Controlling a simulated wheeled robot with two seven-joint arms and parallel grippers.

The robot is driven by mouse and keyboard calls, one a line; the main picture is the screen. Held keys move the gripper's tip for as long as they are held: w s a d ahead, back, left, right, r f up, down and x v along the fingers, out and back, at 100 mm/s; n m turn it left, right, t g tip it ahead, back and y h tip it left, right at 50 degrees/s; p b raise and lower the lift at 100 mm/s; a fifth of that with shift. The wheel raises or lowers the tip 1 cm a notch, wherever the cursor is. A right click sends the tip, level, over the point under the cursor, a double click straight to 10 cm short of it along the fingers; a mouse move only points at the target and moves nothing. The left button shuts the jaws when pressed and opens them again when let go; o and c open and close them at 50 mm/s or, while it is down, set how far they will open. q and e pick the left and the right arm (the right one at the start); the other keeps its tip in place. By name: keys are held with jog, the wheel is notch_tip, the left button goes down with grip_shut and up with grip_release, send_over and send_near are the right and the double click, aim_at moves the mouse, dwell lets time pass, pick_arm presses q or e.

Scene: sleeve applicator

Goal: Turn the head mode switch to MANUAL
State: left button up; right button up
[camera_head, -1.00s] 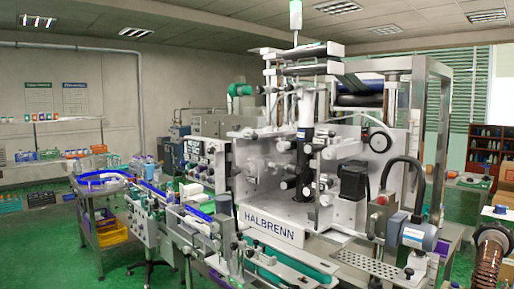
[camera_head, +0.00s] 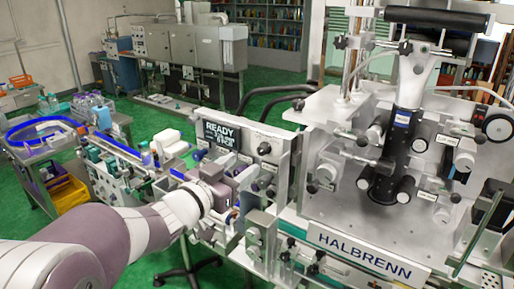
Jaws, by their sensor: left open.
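The control panel (camera_head: 246,138) of the labelling machine carries a lit READY display (camera_head: 222,135) and several knobs. A dark knob (camera_head: 264,148) sits right of the display. Labels are too small to read, so I cannot tell which knob is the head mode switch or where it points. My left arm comes in from the lower left, and my left gripper (camera_head: 228,196) is at the lower part of the panel, open. Its fingers are small and partly hidden among the panel parts; I cannot tell whether they touch a knob. My right gripper is out of view.
The HALBRENN machine front (camera_head: 365,256) and its rollers fill the right side. A conveyor (camera_head: 120,150) with bottles runs left of the panel, close to my left arm. A yellow bin (camera_head: 70,192) is at the far left. Green floor is open behind.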

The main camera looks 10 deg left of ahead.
aim_at(260, 151)
pick_arm(q)
jog(key=x, duration=0.2)
jog(key=a+p+x, duration=0.1)
jog(key=x, duration=0.1)
jog(key=shift+w+d+r, duration=0.1)
jog(key=shift+w+d, duration=0.05)
jog(key=shift+w, duration=0.4)
jog(key=shift+w+d+r+p, duration=0.1)
jog(key=shift+w+d+p, duration=0.4)
jog(key=shift+w+d, duration=0.3)
jog(key=shift+d, duration=0.35)
jog(key=shift+w+a, duration=0.25)
jog(key=shift+a, duration=0.1)
jog(key=shift+f, duration=0.2)
jog(key=c, duration=0.4)
jog(key=shift+d+r, duration=0.1)
jog(key=shift+d, duration=0.1)
grip_shut()
jog(key=shift+a, duration=0.1)
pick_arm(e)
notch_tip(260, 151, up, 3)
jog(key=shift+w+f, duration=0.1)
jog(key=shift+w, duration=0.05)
